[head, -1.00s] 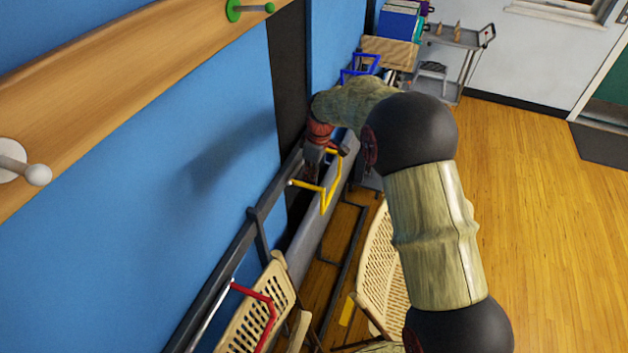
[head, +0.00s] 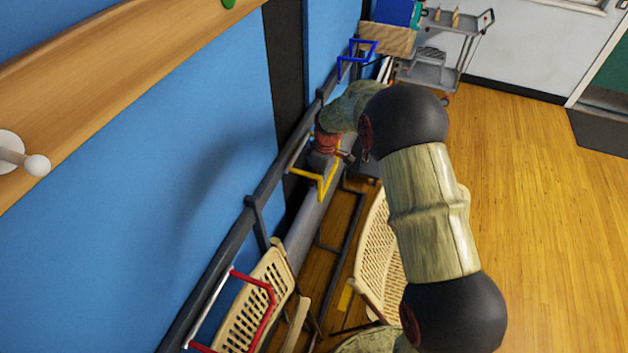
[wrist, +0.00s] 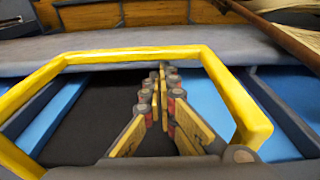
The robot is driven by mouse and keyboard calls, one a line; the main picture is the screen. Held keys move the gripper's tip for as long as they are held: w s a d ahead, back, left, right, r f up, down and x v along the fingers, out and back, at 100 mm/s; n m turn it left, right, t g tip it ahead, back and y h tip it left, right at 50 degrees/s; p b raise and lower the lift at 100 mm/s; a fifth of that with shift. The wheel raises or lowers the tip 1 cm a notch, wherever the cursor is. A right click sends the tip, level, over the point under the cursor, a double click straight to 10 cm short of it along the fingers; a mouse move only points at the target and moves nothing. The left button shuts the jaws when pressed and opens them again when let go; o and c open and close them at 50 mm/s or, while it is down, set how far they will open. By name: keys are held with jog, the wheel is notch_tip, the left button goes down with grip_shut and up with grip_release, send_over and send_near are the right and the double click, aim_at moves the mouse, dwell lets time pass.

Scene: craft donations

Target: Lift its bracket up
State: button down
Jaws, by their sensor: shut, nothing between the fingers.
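The yellow bracket (head: 327,185) is a U-shaped bar on the dark wall rail (head: 262,188). It stands out from the rail over the grey ledge. In the wrist view the yellow bracket (wrist: 128,55) spans the picture, with its crossbar at the top and an arm down each side. My gripper (wrist: 163,70) is shut and empty. Its fingers lie within the U outline, and their tips are close to the crossbar near its middle. I cannot tell if they touch it. In the head view my gripper is by the bracket, its fingertips mostly hidden.
A red bracket (head: 268,310) is nearer on the rail and a blue bracket (head: 357,55) farther along. Rattan folding chairs (head: 378,265) stand below and beside the ledge. A grey cart (head: 440,50) is at the back. The wooden floor (head: 530,200) at right is clear.

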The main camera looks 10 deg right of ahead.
jog(key=shift+s+d+r+h+p, duration=0.15)
jog(key=shift+d+r+h+p, duration=0.05)
jog(key=shift+h+p, duration=0.25)
jog(key=shift+s+d+r, duration=0.1)
jog(key=shift+r, duration=0.05)
jog(key=r+g+h+p, duration=0.1)
jog(key=s+d+r+g+h+p, duration=0.1)
jog(key=r+h+p, duration=0.1)
jog(key=d+r+g+h+p, duration=0.1)
jog(key=p, duration=0.1)
jog(key=shift+s+r, duration=0.2)
jog(key=shift+s+d+r+p, duration=0.15)
jog(key=shift+r+p, duration=0.5)
jog(key=shift+r, duration=0.8)
jog(key=shift+d+r+p, duration=0.15)
jog(key=shift+r+p, duration=0.45)
jog(key=shift+r, duration=0.8)
